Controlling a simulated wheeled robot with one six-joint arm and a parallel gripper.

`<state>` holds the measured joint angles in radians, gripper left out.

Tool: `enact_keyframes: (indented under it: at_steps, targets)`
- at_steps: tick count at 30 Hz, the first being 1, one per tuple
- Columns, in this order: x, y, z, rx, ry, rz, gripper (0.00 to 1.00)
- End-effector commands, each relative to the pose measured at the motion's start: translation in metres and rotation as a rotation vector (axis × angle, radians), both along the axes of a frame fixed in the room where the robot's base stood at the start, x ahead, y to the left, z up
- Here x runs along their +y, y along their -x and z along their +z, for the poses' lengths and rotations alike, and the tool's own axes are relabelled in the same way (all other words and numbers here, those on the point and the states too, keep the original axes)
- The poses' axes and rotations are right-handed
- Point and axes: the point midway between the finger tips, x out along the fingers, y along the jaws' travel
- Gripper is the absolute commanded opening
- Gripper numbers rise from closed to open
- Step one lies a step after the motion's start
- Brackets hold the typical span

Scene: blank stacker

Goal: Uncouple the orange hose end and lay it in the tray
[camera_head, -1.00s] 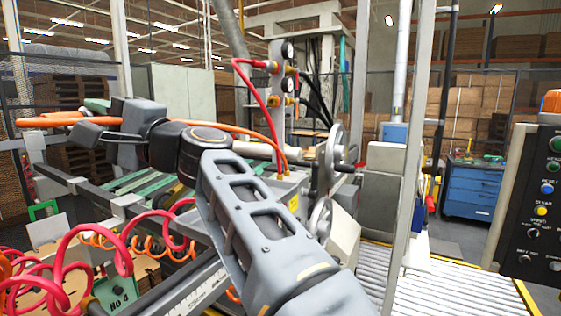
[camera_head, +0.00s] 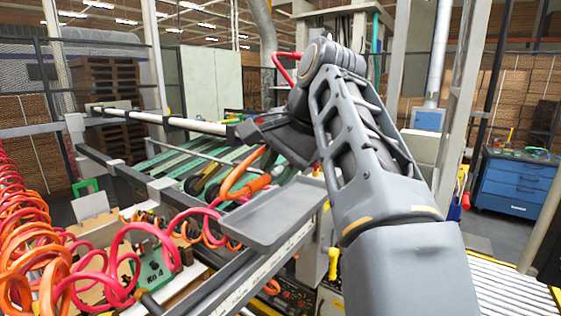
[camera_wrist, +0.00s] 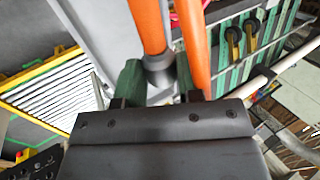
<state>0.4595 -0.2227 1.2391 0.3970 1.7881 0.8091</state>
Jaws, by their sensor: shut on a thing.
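The orange hose end (camera_wrist: 149,25) shows in the wrist view with a dark collar (camera_wrist: 160,72) between my green-tipped fingers. My gripper (camera_wrist: 160,88) is shut on it. In the head view the orange hose (camera_head: 232,181) hangs in a bend below my dark wrist, with a thicker orange part (camera_head: 257,184) just above the tray's back edge. My fingers are mostly hidden there. The grey shallow tray (camera_head: 262,222) is empty, in front of and below my gripper. I cannot tell whether the hose touches it.
Coiled red and orange hoses (camera_head: 122,262) crowd the lower left. A rail (camera_head: 175,122) and green slats (camera_head: 200,160) lie behind the tray. A roller conveyor (camera_head: 505,290) is at the lower right, and a blue cabinet (camera_head: 515,182) stands farther back.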

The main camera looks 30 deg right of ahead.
Motion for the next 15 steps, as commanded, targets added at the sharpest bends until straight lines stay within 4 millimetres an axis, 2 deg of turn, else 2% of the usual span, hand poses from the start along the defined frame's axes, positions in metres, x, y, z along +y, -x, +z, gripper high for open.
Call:
enact_keyframes:
  at_steps: [5, 15]
  targets:
    - [-0.006, 0.006, -0.005, 0.023, 0.011, -0.032, 0.00]
    - [-0.005, 0.005, -0.029, 0.021, 0.009, -0.029, 0.00]
